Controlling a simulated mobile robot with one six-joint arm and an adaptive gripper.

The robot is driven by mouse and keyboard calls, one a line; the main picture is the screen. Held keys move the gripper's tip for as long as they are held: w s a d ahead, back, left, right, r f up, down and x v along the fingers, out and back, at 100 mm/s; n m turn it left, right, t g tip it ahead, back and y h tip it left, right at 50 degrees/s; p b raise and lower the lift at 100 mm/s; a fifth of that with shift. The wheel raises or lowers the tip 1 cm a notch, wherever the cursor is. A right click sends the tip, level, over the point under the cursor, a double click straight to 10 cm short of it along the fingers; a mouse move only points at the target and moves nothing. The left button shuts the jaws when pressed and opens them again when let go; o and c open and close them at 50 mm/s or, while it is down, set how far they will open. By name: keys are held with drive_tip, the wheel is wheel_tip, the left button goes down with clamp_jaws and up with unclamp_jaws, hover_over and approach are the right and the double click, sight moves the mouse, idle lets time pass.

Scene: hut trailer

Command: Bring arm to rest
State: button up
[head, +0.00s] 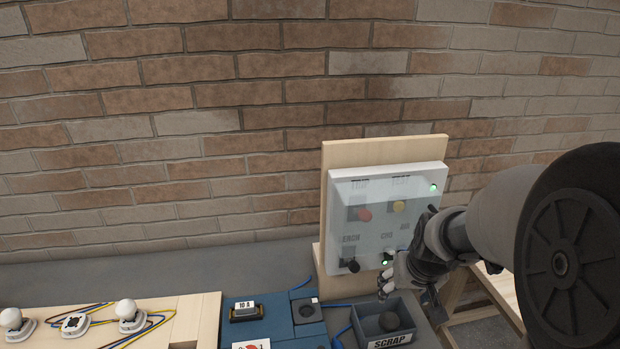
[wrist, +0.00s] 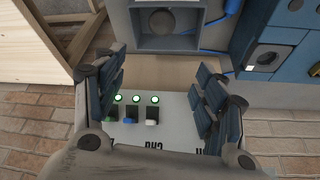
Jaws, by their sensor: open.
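My arm comes in from the right in the head view, and my gripper (head: 388,283) is in front of the lower right part of a white control panel (head: 372,243). In the wrist view my gripper (wrist: 158,88) is open, its two dark fingers spread apart with nothing between them. The panel (wrist: 178,135) shows beyond the fingers, with green lamps and switches in the gap. I cannot tell whether a finger touches the panel. Part of the panel's lower right is hidden behind my gripper in the head view.
A grey scrap bin (head: 408,308) with a dark round thing (head: 389,320) stands just below my gripper. Blue boxes (head: 272,330) and a wooden board (head: 190,315) with lamp holders lie to the left. A brick wall (head: 200,120) stands behind. A wooden frame (head: 497,288) is at the right.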

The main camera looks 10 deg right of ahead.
drive_tip(key=s+a+r+n, duration=0.1)
drive_tip(key=s+a+r, duration=0.2)
drive_tip(key=s, duration=0.4)
drive_tip(key=s+a+r+b, duration=0.1)
drive_tip(key=s+a+r, duration=0.2)
drive_tip(key=s+a, duration=0.2)
drive_tip(key=s+a+r+n+y+b, duration=0.1)
drive_tip(key=s+a+r, duration=0.2)
drive_tip(key=s, duration=0.6)
drive_tip(key=shift+a+n, duration=0.3)
drive_tip(key=shift+a, duration=0.65)
